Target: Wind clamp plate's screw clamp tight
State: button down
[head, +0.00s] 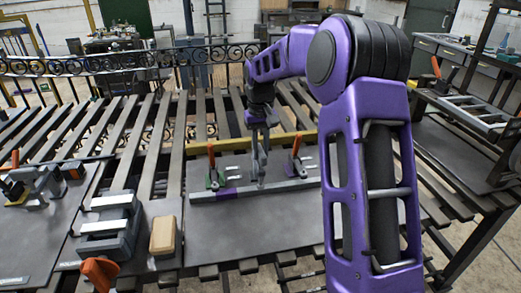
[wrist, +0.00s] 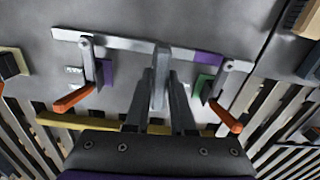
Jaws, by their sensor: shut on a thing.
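My gripper (head: 260,150) is over the middle of a dark grey plate (head: 270,222). In the wrist view its fingers (wrist: 160,104) are shut on a grey upright piece (wrist: 160,72) that stands at a long flat steel bar (wrist: 125,44). I cannot tell whether that piece is joined to the bar. Two clamps with orange handles stand along the bar: one by a green block (head: 213,181), the other by a purple block (head: 291,172). The bar has a purple patch (head: 229,192). I cannot tell for certain which clamp is the screw clamp.
Another plate (head: 40,235) at left carries a dark clamp-like device (head: 38,186) with orange handles. A grey block fixture (head: 110,226), a tan block (head: 163,236) and an orange handle (head: 100,270) are near the front. A scrollwork railing (head: 120,62) runs behind the slatted table.

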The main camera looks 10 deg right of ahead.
jog(key=m, duration=0.8)
jog(key=shift+m, duration=0.4)
jog(key=m, duration=0.4)
jog(key=shift+r+m, duration=0.1)
jog(key=shift+m, duration=0.2)
jog(key=m, duration=1.1)
jog(key=shift+w+m, duration=0.1)
jog(key=shift+m, duration=0.3)
jog(key=m, duration=0.3)
jog(key=shift+r+m, duration=0.1)
jog(key=shift+m, duration=2)
